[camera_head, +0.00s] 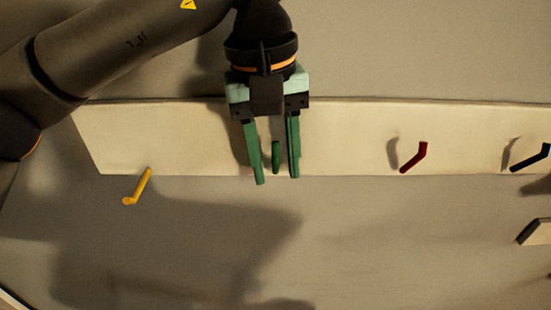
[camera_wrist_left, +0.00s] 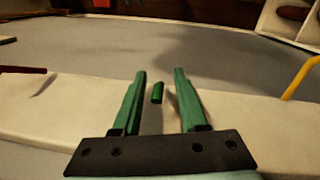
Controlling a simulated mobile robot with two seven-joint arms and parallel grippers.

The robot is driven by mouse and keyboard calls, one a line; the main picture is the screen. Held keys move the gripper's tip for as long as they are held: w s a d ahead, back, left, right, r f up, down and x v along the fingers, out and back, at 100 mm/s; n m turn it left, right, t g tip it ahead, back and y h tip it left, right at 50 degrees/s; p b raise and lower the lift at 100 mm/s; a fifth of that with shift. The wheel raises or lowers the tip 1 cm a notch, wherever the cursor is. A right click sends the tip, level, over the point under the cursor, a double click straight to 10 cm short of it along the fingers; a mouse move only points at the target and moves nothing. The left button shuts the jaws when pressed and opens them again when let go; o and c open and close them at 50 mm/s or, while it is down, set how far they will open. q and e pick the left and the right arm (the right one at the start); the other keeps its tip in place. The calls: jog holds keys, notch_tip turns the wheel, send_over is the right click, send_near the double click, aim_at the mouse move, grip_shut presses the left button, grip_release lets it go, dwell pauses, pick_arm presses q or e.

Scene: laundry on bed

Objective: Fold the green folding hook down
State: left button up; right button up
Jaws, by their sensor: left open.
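The green folding hook (camera_head: 276,156) is on the pale board (camera_head: 190,140) and shows as a short green bar. My left gripper (camera_head: 277,181) is open, with one green finger on each side of the hook and a visible gap to both. In the left wrist view the hook (camera_wrist_left: 157,92) lies between the two fingertips of the left gripper (camera_wrist_left: 160,72), a little nearer the left finger in that picture. Whether the hook stands out or lies flat is hard to tell. My right gripper is not in view.
On the same board are a yellow hook (camera_head: 138,187) to the left, a dark red hook (camera_head: 414,157) to the right and a black hook (camera_head: 531,158) farther right. The yellow hook hangs past the board's lower edge. The grey surface below the board is clear near the gripper.

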pick_arm(q)
grip_shut()
dwell(1.4)
